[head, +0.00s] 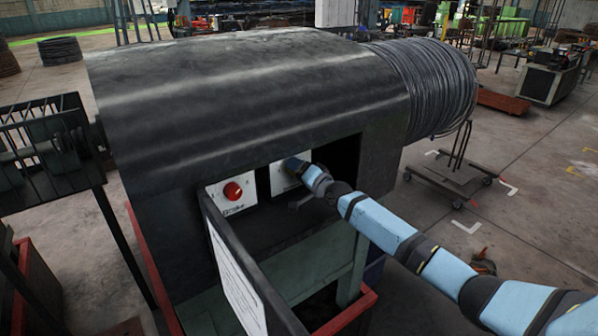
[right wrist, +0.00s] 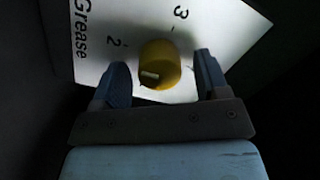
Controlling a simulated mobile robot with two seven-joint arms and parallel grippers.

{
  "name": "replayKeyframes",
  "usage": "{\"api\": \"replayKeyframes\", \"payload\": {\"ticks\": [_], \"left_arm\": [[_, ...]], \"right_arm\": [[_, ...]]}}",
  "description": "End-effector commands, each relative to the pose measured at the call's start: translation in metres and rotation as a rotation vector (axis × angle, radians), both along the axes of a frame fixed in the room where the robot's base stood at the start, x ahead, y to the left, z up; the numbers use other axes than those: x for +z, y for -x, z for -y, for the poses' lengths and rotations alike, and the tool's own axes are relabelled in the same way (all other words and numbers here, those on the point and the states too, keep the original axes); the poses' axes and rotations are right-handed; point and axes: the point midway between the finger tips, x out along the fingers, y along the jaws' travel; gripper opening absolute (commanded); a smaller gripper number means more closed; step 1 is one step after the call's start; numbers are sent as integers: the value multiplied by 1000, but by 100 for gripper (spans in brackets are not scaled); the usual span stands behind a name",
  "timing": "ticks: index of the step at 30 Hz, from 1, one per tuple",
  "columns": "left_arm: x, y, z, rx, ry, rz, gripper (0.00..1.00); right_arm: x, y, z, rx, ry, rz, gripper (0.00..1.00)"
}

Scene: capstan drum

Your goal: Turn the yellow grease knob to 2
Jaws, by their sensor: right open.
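The yellow grease knob (right wrist: 160,64) sits on a white plate (right wrist: 95,22) marked "Grease", with the numbers 2 and 3 visible. A pale mark shows on the knob's lower left side, away from both the 2 and the 3. My right gripper (right wrist: 160,60) is open, with one finger on each side of the knob. A dark gap shows on either side, clearest on the right; contact cannot be told. In the head view my right gripper (head: 292,166) is at the plate in the machine's recess, and it hides the knob. My left gripper is not in view.
A red knob (head: 233,191) on a white plate is left of my right gripper. An open door panel (head: 236,280) stands in front of the recess. The dark drum cover (head: 250,90) overhangs it. Wound wire (head: 425,85) is at the right end.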

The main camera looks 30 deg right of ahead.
Motion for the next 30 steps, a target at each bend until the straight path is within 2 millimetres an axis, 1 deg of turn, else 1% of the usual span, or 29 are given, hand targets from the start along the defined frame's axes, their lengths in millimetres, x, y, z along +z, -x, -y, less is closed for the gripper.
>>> {"api": "replayKeyframes", "payload": {"ticks": [4, 7, 11, 18, 21, 25, 30], "left_arm": [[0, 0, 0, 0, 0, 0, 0], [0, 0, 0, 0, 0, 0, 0], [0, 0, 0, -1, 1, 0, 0], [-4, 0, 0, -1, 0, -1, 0], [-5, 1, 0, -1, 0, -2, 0], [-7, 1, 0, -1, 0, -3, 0], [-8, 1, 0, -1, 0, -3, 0]], "right_arm": [[-1, 5, 1, 1, -1, -2, 68], [-2, 15, 3, 1, -1, -2, 68], [-3, 38, 8, 1, -1, -2, 68], [-3, 89, 20, 1, 2, -2, 68], [-2, 107, 24, 1, -1, -2, 68], [-2, 123, 28, 0, -1, -2, 68], [0, 133, 30, 1, 0, -1, 68]]}}
